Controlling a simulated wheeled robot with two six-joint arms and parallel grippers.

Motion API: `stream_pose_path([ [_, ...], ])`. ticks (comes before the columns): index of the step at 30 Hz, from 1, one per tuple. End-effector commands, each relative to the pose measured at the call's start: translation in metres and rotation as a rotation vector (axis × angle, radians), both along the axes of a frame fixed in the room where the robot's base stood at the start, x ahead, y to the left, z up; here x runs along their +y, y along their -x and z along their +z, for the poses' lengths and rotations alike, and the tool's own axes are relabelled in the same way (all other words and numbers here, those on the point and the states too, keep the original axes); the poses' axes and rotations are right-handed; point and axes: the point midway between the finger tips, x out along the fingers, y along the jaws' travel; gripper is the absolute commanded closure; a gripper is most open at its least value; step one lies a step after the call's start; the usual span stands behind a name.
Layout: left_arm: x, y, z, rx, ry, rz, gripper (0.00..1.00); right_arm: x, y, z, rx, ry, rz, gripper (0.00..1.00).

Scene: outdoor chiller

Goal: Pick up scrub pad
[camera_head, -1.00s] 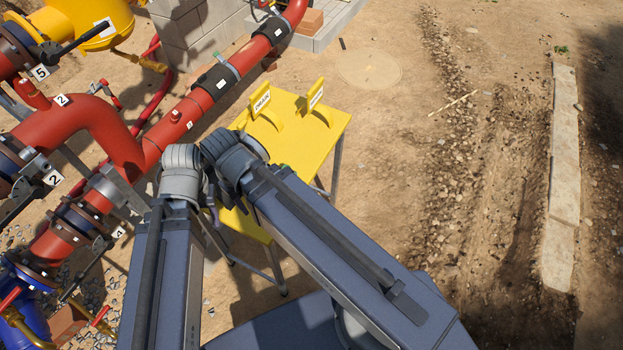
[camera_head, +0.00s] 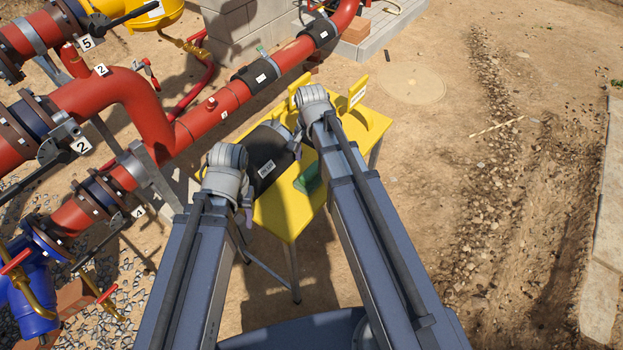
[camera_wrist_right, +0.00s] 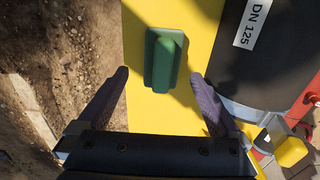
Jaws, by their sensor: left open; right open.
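The scrub pad is a green block with a raised grip; it lies on the yellow table (camera_head: 290,222). It shows in the head view (camera_head: 309,177) and the right wrist view (camera_wrist_right: 162,60). My right gripper (camera_head: 298,140) is above the table near the pad, partly hidden by its own wrist. In the right wrist view its two dark fingers (camera_wrist_right: 158,95) are apart, with the pad ahead between their lines and nothing held. My left gripper (camera_head: 245,212) hangs at the table's left edge, apart from the pad and mostly hidden behind its wrist; nothing shows in it.
Red piping (camera_head: 205,120) runs along the left. Open dirt lies to the right.

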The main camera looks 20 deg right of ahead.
Motion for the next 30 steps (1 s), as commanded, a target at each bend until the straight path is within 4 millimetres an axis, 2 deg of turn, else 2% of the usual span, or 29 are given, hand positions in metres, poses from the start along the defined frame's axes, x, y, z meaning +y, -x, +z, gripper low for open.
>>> stream_pose_path([
  [1,0.0,0.0,-0.008,0.0,0.0,0.0,0.51,0.0,0.0,-0.008,0.0,0.0,0.001,0.0],
  [6,0.0,0.0,-0.023,0.0,0.0,0.0,0.51,0.0,0.0,-0.023,0.0,0.0,0.002,0.0],
  [14,0.0,0.0,-0.026,0.0,0.0,0.0,0.51,0.0,-0.001,-0.026,0.0,0.0,0.003,0.0],
  [25,0.0,0.0,-0.068,0.0,0.0,0.0,0.51,-0.003,-0.008,-0.068,0.001,0.001,0.003,0.0],
  [30,0.0,0.0,-0.076,0.0,0.0,0.0,0.51,-0.003,-0.008,-0.076,0.0,0.0,0.003,0.0],
])
